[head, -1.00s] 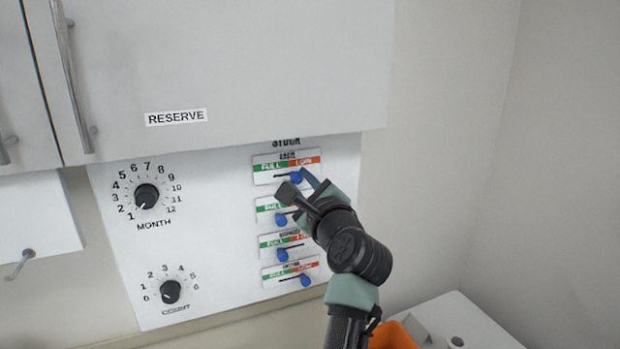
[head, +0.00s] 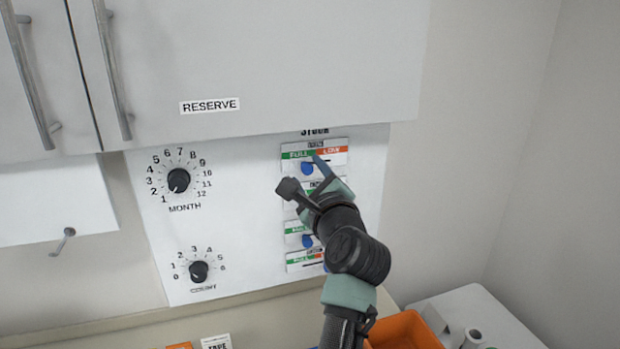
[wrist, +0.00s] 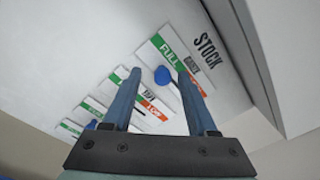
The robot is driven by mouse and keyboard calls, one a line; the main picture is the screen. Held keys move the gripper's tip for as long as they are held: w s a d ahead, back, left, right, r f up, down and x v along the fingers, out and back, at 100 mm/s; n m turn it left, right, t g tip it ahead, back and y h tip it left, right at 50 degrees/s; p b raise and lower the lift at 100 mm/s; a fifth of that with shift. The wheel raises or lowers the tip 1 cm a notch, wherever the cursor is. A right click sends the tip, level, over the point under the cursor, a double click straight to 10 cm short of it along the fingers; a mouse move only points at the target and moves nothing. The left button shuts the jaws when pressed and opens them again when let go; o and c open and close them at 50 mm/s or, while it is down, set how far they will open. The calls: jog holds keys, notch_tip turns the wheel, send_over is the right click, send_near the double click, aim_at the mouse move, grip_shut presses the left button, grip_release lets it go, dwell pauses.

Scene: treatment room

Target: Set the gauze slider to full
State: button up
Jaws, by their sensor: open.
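The stock panel (head: 232,225) carries a column of sliders, each with a green FULL end at left and an orange LOW end at right. The small name labels are too blurred to read, so I cannot tell which is gauze. The top slider (head: 338,160) has its blue knob (head: 307,169) under the FULL side. The wrist view shows this knob (wrist: 163,75) near the FULL end, between my fingertips. My gripper (head: 302,173) is open in front of the top slider; I cannot tell whether a finger touches the knob. It largely hides the second slider.
Lower sliders (head: 300,228) are partly hidden by my arm. Month dial (head: 178,181) and count dial (head: 199,271) sit to the left. The RESERVE cabinet (head: 290,60) overhangs the panel. An orange bin (head: 405,328) stands below right.

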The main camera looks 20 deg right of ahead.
jog(key=s+b, duration=0.4)
jog(key=s, duration=0.9)
jog(key=shift+a+b, duration=0.2)
jog(key=shift+b, duration=0.2)
jog(key=s+a+r+n+t+b, duration=0.1)
jog(key=s+a+r+n+t, duration=0.3)
jog(key=s+a+r+n, duration=0.3)
jog(key=s+a+r+n+t+b, duration=0.1)
jog(key=s+a+r+n+t, duration=0.4)
jog(key=r+n, duration=0.8)
jog(key=s+a+n, duration=0.3)
jog(key=s+n, duration=0.1)
jog(key=n, duration=0.3)
jog(key=shift+a, duration=0.25)
